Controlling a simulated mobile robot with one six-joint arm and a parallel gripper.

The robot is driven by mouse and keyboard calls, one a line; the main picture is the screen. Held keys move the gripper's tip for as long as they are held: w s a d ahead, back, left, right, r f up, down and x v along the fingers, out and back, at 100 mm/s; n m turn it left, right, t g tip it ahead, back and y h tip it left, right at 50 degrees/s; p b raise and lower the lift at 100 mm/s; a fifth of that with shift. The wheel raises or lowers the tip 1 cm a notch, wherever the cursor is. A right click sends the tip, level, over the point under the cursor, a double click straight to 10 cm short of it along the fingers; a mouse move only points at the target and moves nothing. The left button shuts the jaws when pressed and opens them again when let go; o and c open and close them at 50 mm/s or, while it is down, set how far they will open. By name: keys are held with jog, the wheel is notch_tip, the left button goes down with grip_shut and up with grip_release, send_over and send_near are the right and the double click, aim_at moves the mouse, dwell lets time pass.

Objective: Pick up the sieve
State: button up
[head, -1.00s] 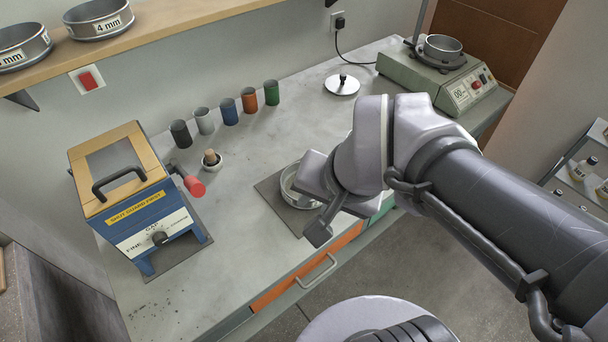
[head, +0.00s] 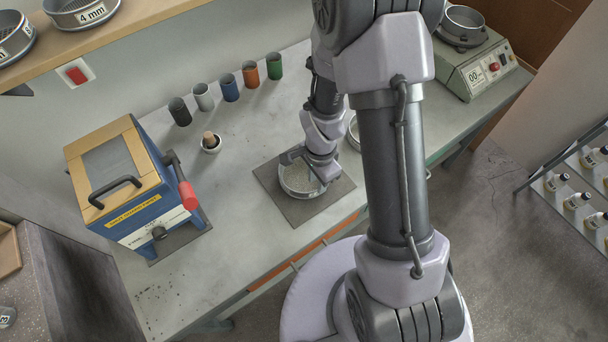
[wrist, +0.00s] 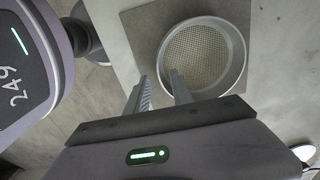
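The sieve (head: 297,182) is a round metal ring with a mesh floor, lying flat on a dark square mat (head: 272,192) on the bench. In the wrist view the sieve (wrist: 203,55) shows almost whole, with pale mesh inside its rim. My gripper (wrist: 159,73) is open, its two fingers apart at the near left side of the sieve. In that view the rim's left edge lies between the fingertips, and the right finger overlaps the rim. I cannot tell whether either finger touches it. In the head view my wrist covers the sieve's right side.
A blue mill (head: 140,190) with a red handle stands at left. A small mortar (head: 210,143) and several coloured cups (head: 229,88) stand behind. A balance (head: 478,62) carrying a pan is at back right. A shelf with sieves (head: 82,10) is overhead.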

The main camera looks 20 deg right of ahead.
jog(key=f, duration=0.1)
jog(key=f+b, duration=0.1)
jog(key=f, duration=0.3)
jog(key=shift+w+d+f+b, duration=0.1)
jog(key=shift+d+f+b, duration=0.05)
jog(key=shift+d+b, duration=0.15)
grip_shut()
dwell(1.0)
